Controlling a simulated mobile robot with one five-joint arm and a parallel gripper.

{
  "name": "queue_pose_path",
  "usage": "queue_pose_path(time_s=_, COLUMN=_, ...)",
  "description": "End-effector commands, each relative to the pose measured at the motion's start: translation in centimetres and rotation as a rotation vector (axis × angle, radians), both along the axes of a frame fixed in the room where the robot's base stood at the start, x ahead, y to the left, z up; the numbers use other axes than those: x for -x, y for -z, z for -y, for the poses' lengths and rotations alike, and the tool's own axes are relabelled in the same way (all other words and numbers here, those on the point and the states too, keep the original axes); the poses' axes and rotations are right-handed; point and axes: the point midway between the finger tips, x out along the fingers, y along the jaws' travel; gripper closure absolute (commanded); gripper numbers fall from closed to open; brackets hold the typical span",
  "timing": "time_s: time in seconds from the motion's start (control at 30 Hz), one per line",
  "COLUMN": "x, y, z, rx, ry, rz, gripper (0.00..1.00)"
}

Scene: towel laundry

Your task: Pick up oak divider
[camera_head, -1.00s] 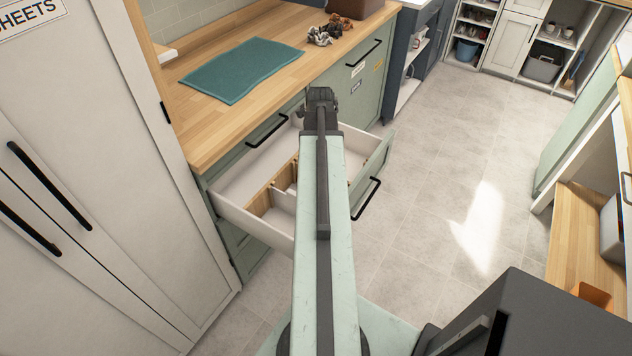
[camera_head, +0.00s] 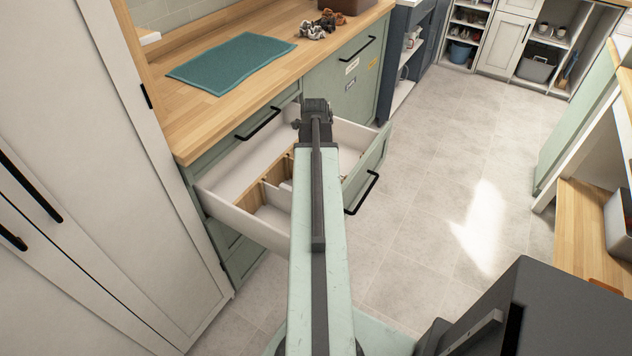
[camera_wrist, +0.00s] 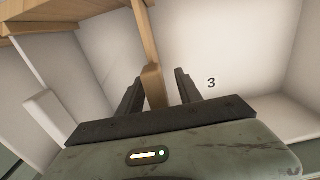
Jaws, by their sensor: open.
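The oak divider (camera_head: 262,186) is a pale wooden strip inside the open drawer (camera_head: 235,222). In the wrist view, a wooden strip of the oak divider (camera_wrist: 145,45) runs down between my two dark fingers, joining more wood at upper left. My gripper (camera_wrist: 157,80) is open, with one finger on each side of this strip. I cannot tell whether either finger touches it. In the head view my gripper (camera_head: 316,106) is over the drawer, and my arm hides part of the drawer's inside.
White partitions (camera_wrist: 45,112) stand beside the wood, and a drawer wall bears a "3" (camera_wrist: 211,83). A teal towel (camera_head: 232,63) lies on the wooden counter (camera_head: 190,125) behind. A tall white cupboard (camera_head: 110,190) stands at left. The floor (camera_head: 440,180) at right is clear.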

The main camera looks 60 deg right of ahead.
Motion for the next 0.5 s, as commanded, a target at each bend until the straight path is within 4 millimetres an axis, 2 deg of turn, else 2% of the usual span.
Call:
queue_pose_path(time_s=0.07, x=0.01, y=-0.19, z=0.01, rx=0.0, ry=0.0, rz=0.0, gripper=0.58)
queue_pose_path(time_s=0.1, x=0.02, y=-0.2, z=0.01, rx=0.0, ry=0.0, rz=0.0, gripper=0.64)
queue_pose_path(time_s=0.23, x=0.03, y=-0.21, z=0.02, rx=0.0, ry=0.001, rz=0.0, gripper=1.0)
queue_pose_path(time_s=0.5, x=0.06, y=-0.21, z=0.04, rx=0.0, ry=0.001, rz=0.0, gripper=1.0)
